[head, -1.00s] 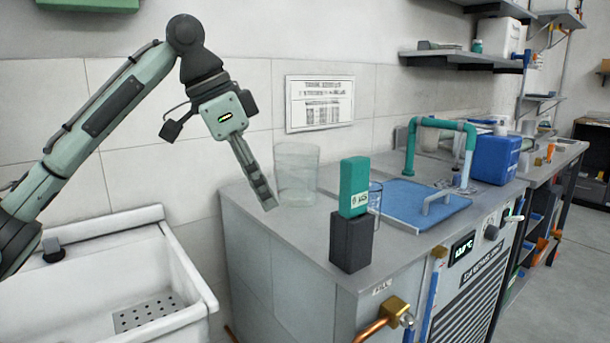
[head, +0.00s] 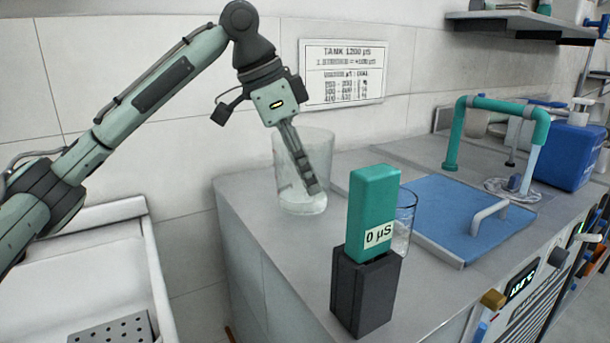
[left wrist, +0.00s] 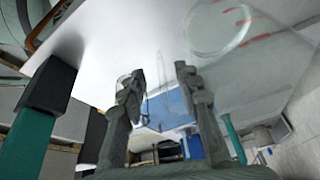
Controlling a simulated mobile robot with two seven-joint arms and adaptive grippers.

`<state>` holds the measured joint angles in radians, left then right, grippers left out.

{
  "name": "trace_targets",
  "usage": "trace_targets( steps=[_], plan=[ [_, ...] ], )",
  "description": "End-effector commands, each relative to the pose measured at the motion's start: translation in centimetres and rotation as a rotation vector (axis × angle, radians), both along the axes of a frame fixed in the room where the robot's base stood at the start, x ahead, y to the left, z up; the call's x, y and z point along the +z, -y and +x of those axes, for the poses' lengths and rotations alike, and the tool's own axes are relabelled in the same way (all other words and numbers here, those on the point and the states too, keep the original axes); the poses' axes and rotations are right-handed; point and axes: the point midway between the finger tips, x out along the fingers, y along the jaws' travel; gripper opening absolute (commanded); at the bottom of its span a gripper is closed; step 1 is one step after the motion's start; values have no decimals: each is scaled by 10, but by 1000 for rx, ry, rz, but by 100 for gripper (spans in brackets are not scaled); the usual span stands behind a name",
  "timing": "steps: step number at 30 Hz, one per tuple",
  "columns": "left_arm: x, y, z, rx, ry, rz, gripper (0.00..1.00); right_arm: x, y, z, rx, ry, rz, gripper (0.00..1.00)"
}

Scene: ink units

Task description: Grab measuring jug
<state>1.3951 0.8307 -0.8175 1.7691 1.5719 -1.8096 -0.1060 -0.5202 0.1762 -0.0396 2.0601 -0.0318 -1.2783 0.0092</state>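The likely measuring jug, a clear vessel (head: 321,165), stands upright on the grey counter near the wall. In the left wrist view a clear vessel with red marks and a round rim (left wrist: 222,34) shows at the upper right. My left gripper (head: 311,189) points down and overlaps the jug in the head view. In the left wrist view my left gripper (left wrist: 158,85) has its fingers apart with nothing held, and the vessel lies right of them. I cannot tell whether they touch. My right gripper is not in view.
A teal meter reading 0 µS (head: 373,205) stands in a dark block (head: 365,293) in front, with a small glass (head: 404,225) behind it. A blue lid (head: 455,200) and teal pipe (head: 457,140) lie right. A white sink (head: 105,255) is left of the counter.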

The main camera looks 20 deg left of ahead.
Motion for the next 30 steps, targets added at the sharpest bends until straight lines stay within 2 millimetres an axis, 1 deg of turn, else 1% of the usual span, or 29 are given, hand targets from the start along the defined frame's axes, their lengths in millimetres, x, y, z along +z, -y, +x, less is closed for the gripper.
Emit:
trace_targets(
  steps=[1,3,7,11,15,18,24,30],
  plan=[
    [-5,2,1,0,0,0,33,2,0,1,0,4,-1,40],
    [-9,3,2,-1,0,0,33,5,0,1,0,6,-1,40],
    [-20,6,4,-1,-1,1,33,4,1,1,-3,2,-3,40],
    [-39,12,9,-1,-2,1,33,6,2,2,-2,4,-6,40],
    [-54,17,13,-2,-2,0,33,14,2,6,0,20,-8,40],
    [-58,19,14,-1,1,-1,33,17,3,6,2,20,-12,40],
    [-58,19,14,-1,1,-1,33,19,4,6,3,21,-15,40],
    [-58,19,14,-1,1,-1,8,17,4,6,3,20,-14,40]
  ],
)
